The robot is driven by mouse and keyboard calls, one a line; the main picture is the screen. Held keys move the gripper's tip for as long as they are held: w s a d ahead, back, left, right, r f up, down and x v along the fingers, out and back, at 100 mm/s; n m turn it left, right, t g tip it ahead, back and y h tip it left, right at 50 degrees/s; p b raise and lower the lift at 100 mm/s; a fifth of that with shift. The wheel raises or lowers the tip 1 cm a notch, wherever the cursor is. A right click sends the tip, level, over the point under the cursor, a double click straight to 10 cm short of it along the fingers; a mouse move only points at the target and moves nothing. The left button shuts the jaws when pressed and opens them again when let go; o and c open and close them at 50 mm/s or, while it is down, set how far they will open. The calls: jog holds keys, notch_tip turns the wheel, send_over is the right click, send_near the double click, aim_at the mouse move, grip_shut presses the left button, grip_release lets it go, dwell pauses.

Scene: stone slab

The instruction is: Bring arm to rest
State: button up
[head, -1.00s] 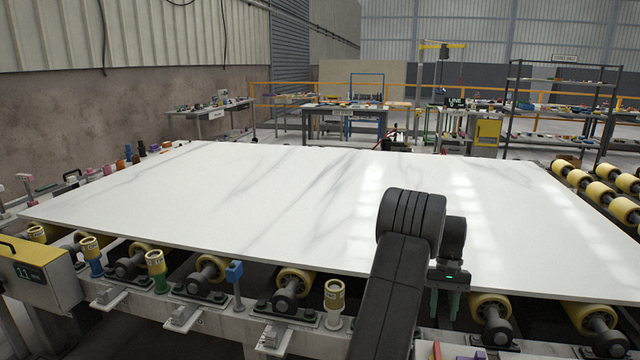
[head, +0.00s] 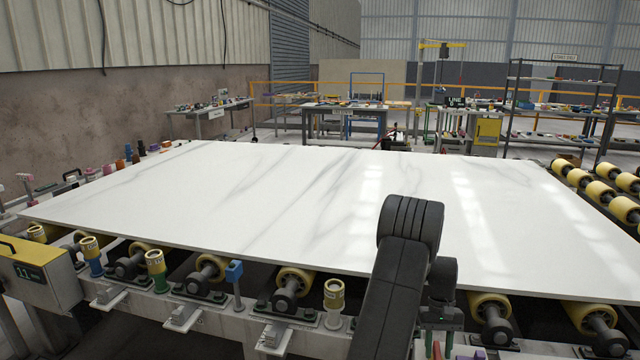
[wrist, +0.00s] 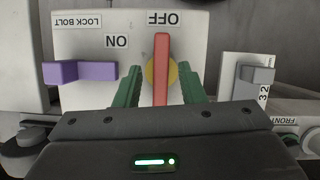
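My gripper (head: 438,345) is low at the near edge of the white marbled slab (head: 250,200) in the head view, pointing down. In the wrist view its two green fingers (wrist: 160,70) are spread apart. A red lever (wrist: 162,62) on a round yellow hub (wrist: 153,74) shows between them, with a gap on each side. The lever stands upright in the picture, near the upside-down OFF label (wrist: 163,19). How far the fingertips are from the lever in depth I cannot tell.
A purple handle (wrist: 80,72) by the LOCK BOLT label is left of the fingers, and a grey switch (wrist: 258,78) is to the right. Yellow rollers (head: 295,280) and small posts (head: 334,295) line the slab's near edge.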

jog(key=n+h, duration=0.1)
jog(key=n, duration=0.1)
jog(key=n+h, duration=0.1)
jog(key=n, duration=0.4)
jog(key=shift+a+h, duration=0.25)
jog(key=shift+h, duration=0.15)
jog(key=shift+r+t, duration=0.1)
jog(key=shift+t, duration=0.2)
